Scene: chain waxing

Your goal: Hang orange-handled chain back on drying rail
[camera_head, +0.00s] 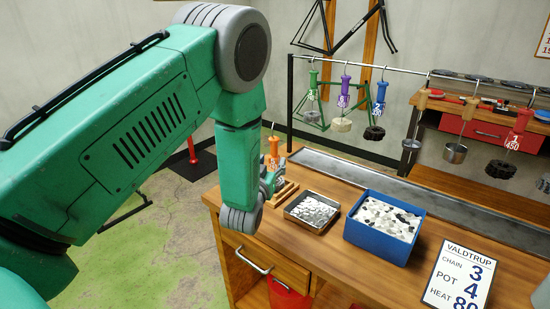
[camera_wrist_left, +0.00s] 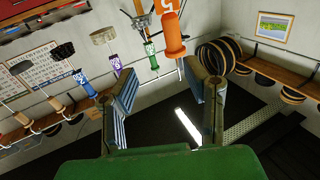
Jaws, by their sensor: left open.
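The orange handle (camera_head: 273,147) shows at the far left end of the bench, just beyond my left gripper (camera_head: 268,182), which partly hides it. In the left wrist view the orange handle (camera_wrist_left: 175,40) with a white number label is ahead of my open fingers (camera_wrist_left: 162,78), nearer the right finger, with nothing clearly between them. Its chain is hard to make out. The drying rail (camera_head: 370,65) carries hanging pieces with green (camera_head: 313,83), purple (camera_head: 344,92), blue (camera_head: 381,93), tan and red (camera_head: 520,125) handles. My right gripper is out of view.
A wooden stand (camera_head: 284,191) is beside the gripper. A metal tray of pale pellets (camera_head: 291,213) and a blue bin of pellets (camera_head: 358,238) stand on the bench. A number card (camera_head: 459,273) lies at right. A second bench with a red drawer (camera_head: 480,128) is behind.

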